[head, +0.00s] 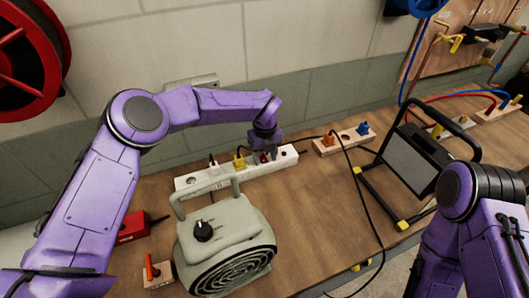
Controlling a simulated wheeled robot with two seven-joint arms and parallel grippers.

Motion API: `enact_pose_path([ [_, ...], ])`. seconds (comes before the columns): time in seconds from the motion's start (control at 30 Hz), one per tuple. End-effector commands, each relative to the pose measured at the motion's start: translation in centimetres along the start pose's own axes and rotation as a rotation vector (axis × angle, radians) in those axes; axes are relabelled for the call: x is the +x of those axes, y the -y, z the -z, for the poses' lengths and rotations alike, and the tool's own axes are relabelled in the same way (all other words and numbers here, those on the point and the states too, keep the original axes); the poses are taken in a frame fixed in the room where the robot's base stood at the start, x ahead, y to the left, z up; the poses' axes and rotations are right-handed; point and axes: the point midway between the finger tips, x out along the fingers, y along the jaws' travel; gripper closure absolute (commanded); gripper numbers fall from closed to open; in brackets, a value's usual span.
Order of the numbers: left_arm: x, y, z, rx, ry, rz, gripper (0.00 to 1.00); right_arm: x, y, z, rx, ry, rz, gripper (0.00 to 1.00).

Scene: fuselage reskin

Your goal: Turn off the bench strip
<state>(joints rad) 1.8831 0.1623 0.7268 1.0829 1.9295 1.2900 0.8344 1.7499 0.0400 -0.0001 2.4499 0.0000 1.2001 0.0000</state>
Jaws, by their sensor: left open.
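The white bench strip (222,179) lies along the back of the wooden bench, near the wall. A yellow plug (239,161) and a dark plug sit in it. My left gripper (263,157) points down at the right part of the strip, over a small red part (264,157) that may be its switch. The gripper is open, and its fingertips are close to the strip; I cannot tell whether they touch it. The gripper partly hides the red part. My right arm is at the lower right, and its gripper is out of the picture.
A grey-green fan heater (222,232) stands in front of the strip. A work lamp (408,160) on a black and yellow stand is at the right. A wooden block (344,140) with orange and blue parts sits right of the strip. A black cable crosses the bench.

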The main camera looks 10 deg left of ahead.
Motion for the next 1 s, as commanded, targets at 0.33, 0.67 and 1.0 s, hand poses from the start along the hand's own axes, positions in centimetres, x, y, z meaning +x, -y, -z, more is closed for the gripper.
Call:
enact_pose_path([
  [0.33,0.1,-0.1,0.0,-0.001,0.000,0.000,0.94,0.0,0.0,0.0,0.000,0.000,0.000,1.00],
  [0.67,0.4,0.0,-0.5,-0.008,-0.110,-0.001,1.00,1.3,0.1,-0.5,0.000,0.000,0.000,1.00],
  [1.0,-0.1,-0.1,-0.8,-0.001,-0.262,0.000,1.00,2.5,0.2,-1.0,0.000,0.000,0.000,1.00],
])
